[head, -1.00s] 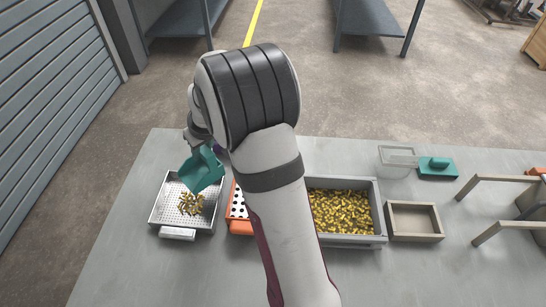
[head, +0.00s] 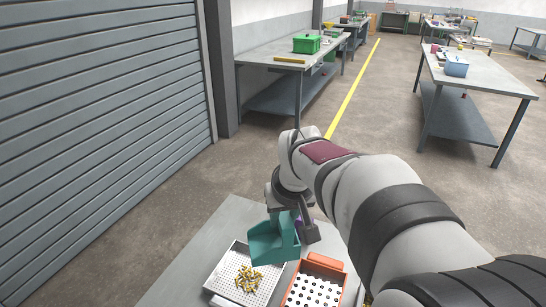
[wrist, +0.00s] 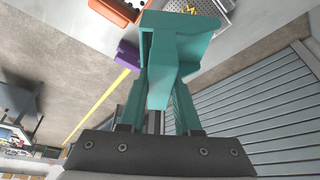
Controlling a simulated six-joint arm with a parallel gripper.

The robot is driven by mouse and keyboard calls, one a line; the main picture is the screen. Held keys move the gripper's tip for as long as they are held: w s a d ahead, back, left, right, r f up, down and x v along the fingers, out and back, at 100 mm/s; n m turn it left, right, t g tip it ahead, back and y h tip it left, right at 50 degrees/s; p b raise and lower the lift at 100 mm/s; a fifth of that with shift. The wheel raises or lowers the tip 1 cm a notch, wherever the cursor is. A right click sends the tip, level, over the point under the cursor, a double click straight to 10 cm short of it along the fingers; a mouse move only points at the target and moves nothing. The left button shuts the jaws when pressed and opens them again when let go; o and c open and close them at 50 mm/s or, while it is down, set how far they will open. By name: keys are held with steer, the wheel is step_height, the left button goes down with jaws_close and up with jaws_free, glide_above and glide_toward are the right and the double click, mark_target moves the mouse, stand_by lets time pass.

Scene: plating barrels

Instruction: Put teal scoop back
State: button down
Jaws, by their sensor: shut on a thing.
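My gripper (wrist: 160,90) is shut on the teal scoop (wrist: 178,50), which fills the upper middle of the wrist view. In the head view the scoop (head: 272,243) hangs at the end of my arm, over the back right corner of the white perforated tray (head: 215,283). Its pan looks empty on the side I see. Several small brass-coloured parts (head: 247,278) lie in the tray. My arm hides part of the bench to the right. No resting place for the scoop shows in the head view now.
An orange box with a perforated top (head: 335,263) stands right of the tray. A purple object (wrist: 128,56) is beside the scoop in the wrist view. A grey roller shutter (head: 100,130) is at the left. Other workbenches (head: 290,55) stand far behind, across open floor.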

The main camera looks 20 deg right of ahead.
steer(key=d+f+m+h, duration=0.1)
steer(key=d+f+m, duration=0.25)
steer(key=d, duration=1.35)
steer(key=s+d+f+m+g+h, duration=0.15)
steer(key=s+d+f, duration=0.25)
steer(key=d, duration=0.5)
steer(key=s+d+f+m, duration=0.2)
steer(key=s+d+f, duration=0.15)
steer(key=d, duration=0.65)
steer(key=f, duration=0.3)
steer(key=s+f, duration=0.1)
steer(key=f, duration=0.5)
steer(key=shift+s+d+f, duration=0.25)
steer(key=shift+d, duration=0.05)
steer(key=shift+f, duration=0.25)
steer(key=c, duration=0.6)
jaws_free()
steer(key=shift+f, duration=0.15)
